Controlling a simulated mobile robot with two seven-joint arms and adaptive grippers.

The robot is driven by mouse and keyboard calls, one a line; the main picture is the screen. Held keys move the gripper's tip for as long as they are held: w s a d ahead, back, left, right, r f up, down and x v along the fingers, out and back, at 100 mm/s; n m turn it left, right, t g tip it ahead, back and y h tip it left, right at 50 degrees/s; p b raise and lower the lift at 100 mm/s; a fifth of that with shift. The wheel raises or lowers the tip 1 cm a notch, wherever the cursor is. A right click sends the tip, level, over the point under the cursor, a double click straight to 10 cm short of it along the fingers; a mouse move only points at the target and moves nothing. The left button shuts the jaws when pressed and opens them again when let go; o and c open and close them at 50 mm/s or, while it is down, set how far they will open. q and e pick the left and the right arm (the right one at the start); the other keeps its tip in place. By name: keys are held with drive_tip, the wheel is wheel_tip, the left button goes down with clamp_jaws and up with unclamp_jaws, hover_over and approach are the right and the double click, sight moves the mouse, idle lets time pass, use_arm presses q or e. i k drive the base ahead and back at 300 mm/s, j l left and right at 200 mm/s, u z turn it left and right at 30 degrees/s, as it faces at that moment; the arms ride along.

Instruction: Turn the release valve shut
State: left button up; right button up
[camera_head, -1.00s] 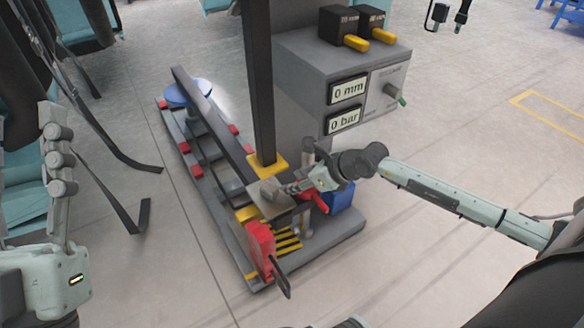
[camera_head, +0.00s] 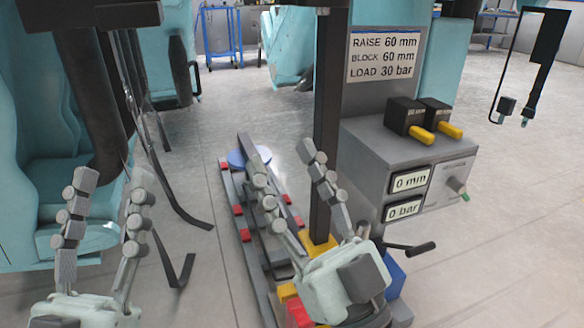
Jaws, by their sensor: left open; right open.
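I cannot tell for certain which part is the release valve. A grey control box (camera_head: 376,155) has a small knob with a green tip (camera_head: 458,188) on its front, under a label too small to read. Its displays read 0 mm (camera_head: 410,180) and 0 bar (camera_head: 403,210). A black lever (camera_head: 410,248) sticks out to the right below the box. My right gripper (camera_head: 283,160) is open and empty, in front of the stand's post, fingers pointing up. It hides much of the stand's base. My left gripper (camera_head: 108,188) is open and empty at the far left.
A sign (camera_head: 384,55) reads raise 60 mm, block 60 mm, load 30 bar. Two yellow-handled black switches (camera_head: 408,115) top the box. A dark post (camera_head: 328,130) rises beside it. Teal seats with hanging straps (camera_head: 180,190) stand left. Floor at right is clear.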

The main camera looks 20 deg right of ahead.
sight(457, 186)
drive_tip(key=z, duration=1.5)
